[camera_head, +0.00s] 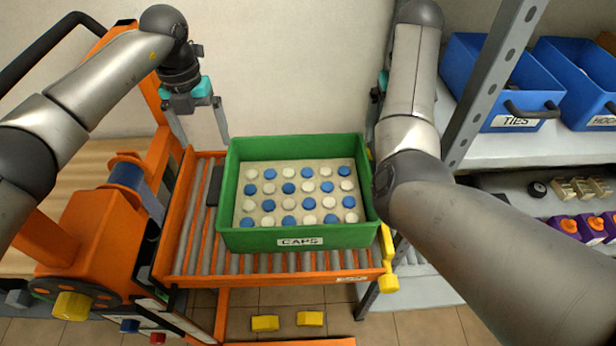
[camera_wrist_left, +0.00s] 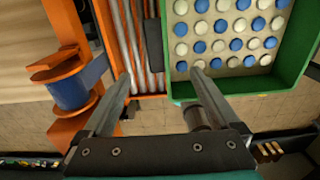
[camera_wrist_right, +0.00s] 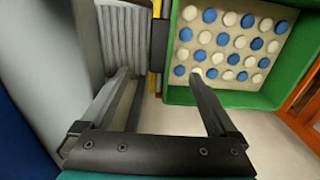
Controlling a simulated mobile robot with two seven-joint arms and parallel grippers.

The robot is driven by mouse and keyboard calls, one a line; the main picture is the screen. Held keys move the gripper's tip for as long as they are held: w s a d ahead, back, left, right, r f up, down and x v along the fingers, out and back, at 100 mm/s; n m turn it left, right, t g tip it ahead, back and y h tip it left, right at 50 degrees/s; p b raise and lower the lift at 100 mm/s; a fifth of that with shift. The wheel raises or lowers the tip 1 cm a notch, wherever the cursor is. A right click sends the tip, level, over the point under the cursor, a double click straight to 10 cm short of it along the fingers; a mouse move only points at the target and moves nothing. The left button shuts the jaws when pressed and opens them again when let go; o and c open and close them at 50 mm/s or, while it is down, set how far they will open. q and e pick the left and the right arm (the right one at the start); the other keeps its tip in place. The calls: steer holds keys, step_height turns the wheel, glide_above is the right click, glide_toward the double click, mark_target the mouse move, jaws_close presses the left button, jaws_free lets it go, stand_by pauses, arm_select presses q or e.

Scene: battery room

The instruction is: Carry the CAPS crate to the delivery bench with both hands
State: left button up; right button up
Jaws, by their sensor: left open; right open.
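The green CAPS crate (camera_head: 350,236) sits upright on an orange roller stand (camera_head: 215,262). It holds several rows of white and blue caps. My left gripper (camera_head: 197,140) is open and empty at the crate's back left corner; in the left wrist view its right finger overlaps the crate wall (camera_wrist_left: 262,108). My right gripper (camera_wrist_right: 160,75) is open; in the head view my right arm mostly hides it, at the crate's right side. In the right wrist view its right finger overlaps the crate's edge (camera_wrist_right: 235,101). I cannot tell whether either finger touches. No delivery bench is identifiable.
A grey shelf (camera_head: 480,155) with blue bins (camera_head: 480,75) stands close on the right, its post near my right arm. An orange machine (camera_head: 95,235) and a wooden surface (camera_head: 95,158) are on the left. A wall is behind the crate.

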arm_select(q)
steer(key=shift+a+r, duration=0.2)
steer(key=shift+a, duration=0.05)
arm_select(e)
steer(key=shift+a+r, duration=0.1)
steer(key=shift+r, duration=0.15)
arm_select(q)
glide_toward(219, 184)
step_height(219, 184, down, 9)
steer(key=shift+w+f, duration=0.1)
arm_select(e)
step_height(219, 184, down, 15)
steer(key=shift+f, duration=0.1)
